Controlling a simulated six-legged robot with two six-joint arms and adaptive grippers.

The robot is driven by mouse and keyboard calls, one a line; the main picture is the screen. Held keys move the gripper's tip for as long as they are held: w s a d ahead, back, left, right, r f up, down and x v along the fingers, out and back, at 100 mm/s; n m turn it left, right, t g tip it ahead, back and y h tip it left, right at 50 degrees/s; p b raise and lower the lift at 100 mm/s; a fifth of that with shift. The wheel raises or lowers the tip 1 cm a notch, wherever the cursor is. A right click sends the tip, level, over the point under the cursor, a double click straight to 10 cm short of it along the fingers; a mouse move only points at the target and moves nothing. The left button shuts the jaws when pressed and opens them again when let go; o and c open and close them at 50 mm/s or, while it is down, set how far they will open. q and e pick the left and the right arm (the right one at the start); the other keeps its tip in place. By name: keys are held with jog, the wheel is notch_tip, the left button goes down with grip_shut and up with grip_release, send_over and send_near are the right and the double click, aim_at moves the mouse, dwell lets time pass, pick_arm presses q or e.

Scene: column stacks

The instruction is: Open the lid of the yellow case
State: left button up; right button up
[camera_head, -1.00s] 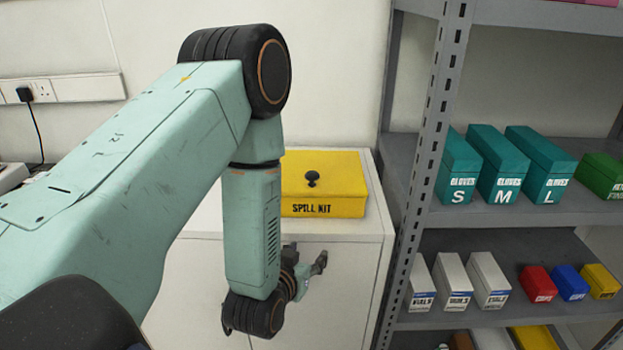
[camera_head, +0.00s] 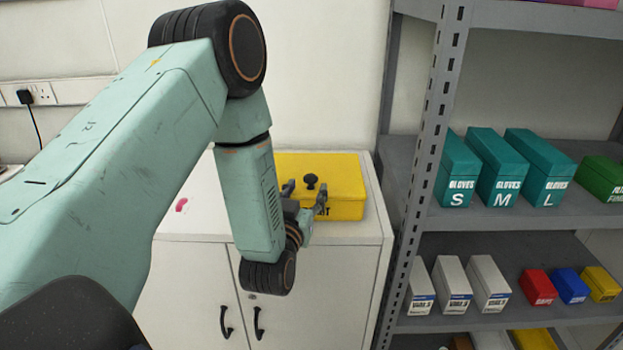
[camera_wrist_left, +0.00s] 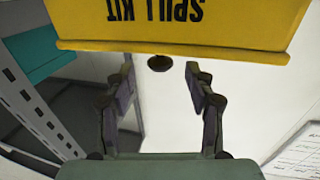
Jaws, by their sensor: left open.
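The yellow case (camera_head: 348,178) marked SPILL KIT stands on a white cabinet, its lid closed. A black knob (camera_head: 311,181) sits on top of it. In the left wrist view the case (camera_wrist_left: 200,30) is upside down at the top, with the dark knob (camera_wrist_left: 158,63) just past its edge. My left gripper (camera_head: 304,193) is open at the front of the case and partly hides its label. In the left wrist view the knob appears between the fingertips of the left gripper (camera_wrist_left: 160,70), with gaps on both sides. My right gripper is not in view.
The white cabinet (camera_head: 335,263) has dark door handles. A grey metal shelf (camera_head: 432,150) stands close to its right, with teal glove boxes (camera_head: 505,168) and smaller boxes below. The wall is behind the case. A pink mark (camera_head: 181,205) shows on the cabinet top at left.

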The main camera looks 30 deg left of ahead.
aim_at(309, 185)
pick_arm(q)
jog(key=shift+x, duration=2.6)
jog(key=shift+f, duration=0.1)
jog(key=shift+c, duration=0.3)
jog(key=c, duration=1)
grip_shut()
